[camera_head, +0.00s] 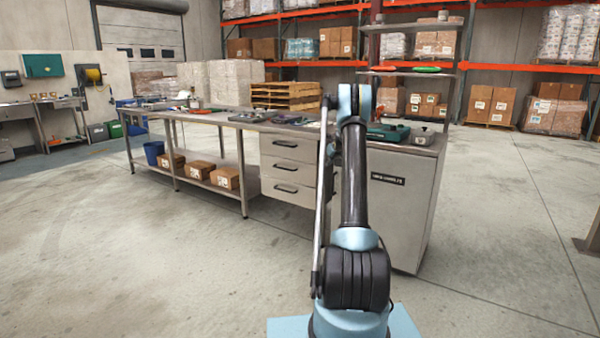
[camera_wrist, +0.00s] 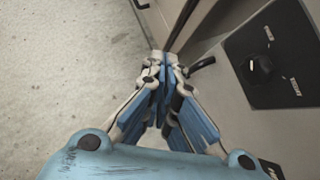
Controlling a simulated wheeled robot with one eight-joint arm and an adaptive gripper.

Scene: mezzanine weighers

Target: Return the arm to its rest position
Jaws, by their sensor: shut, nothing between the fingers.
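My arm stands upright in the middle of the head view, in front of the workbench (camera_head: 243,120). Its upper part is in front of the bench's right end. My gripper (camera_wrist: 165,58) shows in the wrist view with its fingertips together and nothing between them. It points down past the front of a cabinet, above the concrete floor (camera_wrist: 70,70). In the head view the gripper is hidden or too small to make out.
A cabinet (camera_head: 395,215) with a shelf above it stands right behind my arm. A panel with a black knob (camera_wrist: 260,68) is close on the right in the wrist view. Drawers (camera_head: 287,170) are left of the arm. Open floor (camera_head: 500,230) lies to the right.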

